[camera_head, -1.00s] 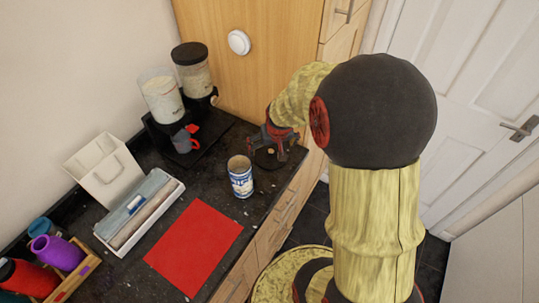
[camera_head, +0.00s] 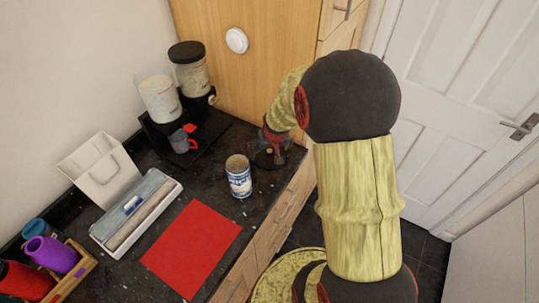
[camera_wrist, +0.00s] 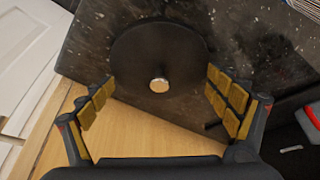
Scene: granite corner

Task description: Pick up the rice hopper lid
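The rice hopper lid (camera_wrist: 155,38) is a flat black disc with a small pale knob (camera_wrist: 159,85). It lies on the dark counter near its front edge. In the head view the lid (camera_head: 264,160) is partly hidden by my gripper (camera_head: 272,146). In the wrist view my gripper (camera_wrist: 160,88) is open, with its yellow-padded fingers apart on either side of the knob and nothing held. I cannot tell its exact height above the lid. Two hoppers stand at the back: the left one (camera_head: 160,97) has no lid, and the right one (camera_head: 191,72) has a black lid.
A blue and white can (camera_head: 239,180) stands left of my gripper. A red mat (camera_head: 192,247), a long tray (camera_head: 137,214) and a crate of bottles (camera_head: 72,277) are farther left. Wooden cabinets (camera_head: 240,45) rise behind.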

